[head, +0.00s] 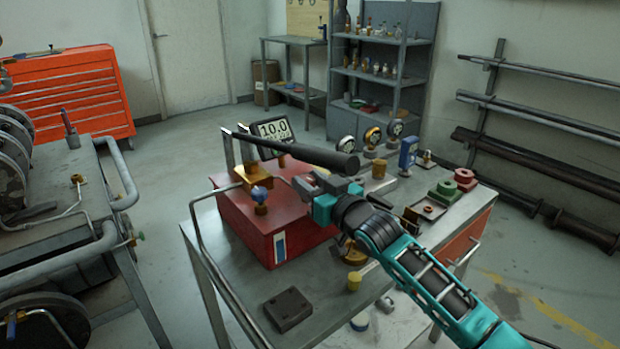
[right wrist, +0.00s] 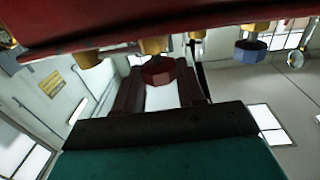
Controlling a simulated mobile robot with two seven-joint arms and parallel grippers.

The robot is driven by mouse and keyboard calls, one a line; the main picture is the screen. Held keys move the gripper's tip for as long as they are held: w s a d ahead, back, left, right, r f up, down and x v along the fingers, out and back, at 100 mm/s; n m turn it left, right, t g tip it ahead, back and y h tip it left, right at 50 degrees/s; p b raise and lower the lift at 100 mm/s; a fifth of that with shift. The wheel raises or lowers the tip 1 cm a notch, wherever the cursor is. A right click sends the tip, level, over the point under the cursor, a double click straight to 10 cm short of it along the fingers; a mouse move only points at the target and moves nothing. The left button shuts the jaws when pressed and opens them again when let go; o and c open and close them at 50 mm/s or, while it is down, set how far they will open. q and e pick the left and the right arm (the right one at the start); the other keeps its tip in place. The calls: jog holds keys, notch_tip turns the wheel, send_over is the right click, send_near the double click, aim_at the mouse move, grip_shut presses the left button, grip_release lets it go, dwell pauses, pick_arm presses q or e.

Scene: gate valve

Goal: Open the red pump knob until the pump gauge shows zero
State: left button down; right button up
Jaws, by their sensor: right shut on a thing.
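The pump is a red box (head: 262,228) on the metal cart, with a long black handle bar (head: 300,152) above it. The pump gauge (head: 272,130) is a digital display behind the bar and reads 10.0; its smaller lower text is unclear. My right gripper (head: 306,187) is at the right side of the pump. In the right wrist view the red knob (right wrist: 158,72) sits between the fingers of the gripper (right wrist: 160,88), which is shut on it. In the head view the gripper hides the knob. My left gripper is not in view.
A blue knob (head: 260,194) is at the pump's front and also in the right wrist view (right wrist: 250,50). A dark block (head: 288,309) and a yellow cap (head: 354,281) lie on the cart (head: 240,300). Several dial gauges stand behind my arm. Another cart (head: 110,225) is at left.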

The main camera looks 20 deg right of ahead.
jog(key=shift+w+d+n+g+y, duration=0.15)
jog(key=shift+n+g+y, duration=0.1)
jog(key=shift+n+y, duration=0.25)
jog(key=shift+s+d+n+g+y, duration=0.1)
jog(key=shift+n+g+y, duration=0.2)
jog(key=shift+y, duration=0.4)
jog(key=shift+w+d+r+n+g+y, duration=0.1)
jog(key=shift+n+g+y, duration=0.3)
jog(key=shift+n+y, duration=0.25)
jog(key=shift+w+d+r+n+g+y, duration=0.1)
jog(key=shift+n+g+y, duration=0.3)
jog(key=shift+y, duration=0.45)
jog(key=shift+w+f+n+g+y, duration=0.1)
jog(key=shift+n+g+y, duration=1.25)
jog(key=shift+n+y, duration=0.15)
jog(key=shift+w+f+n+g+y+b, duration=0.1)
jog(key=shift+n+g+y+b, duration=0.3)
jog(key=shift+n+g+y, duration=0.55)
jog(key=shift+d+n+g+y+b, duration=0.1)
jog(key=shift+n+g+y+b, duration=0.2)
jog(key=shift+g+b, duration=0.4)
jog(key=shift+n+g+y+b, duration=0.3)
jog(key=shift+n+g, duration=0.1)
jog(key=shift+g, duration=0.25)
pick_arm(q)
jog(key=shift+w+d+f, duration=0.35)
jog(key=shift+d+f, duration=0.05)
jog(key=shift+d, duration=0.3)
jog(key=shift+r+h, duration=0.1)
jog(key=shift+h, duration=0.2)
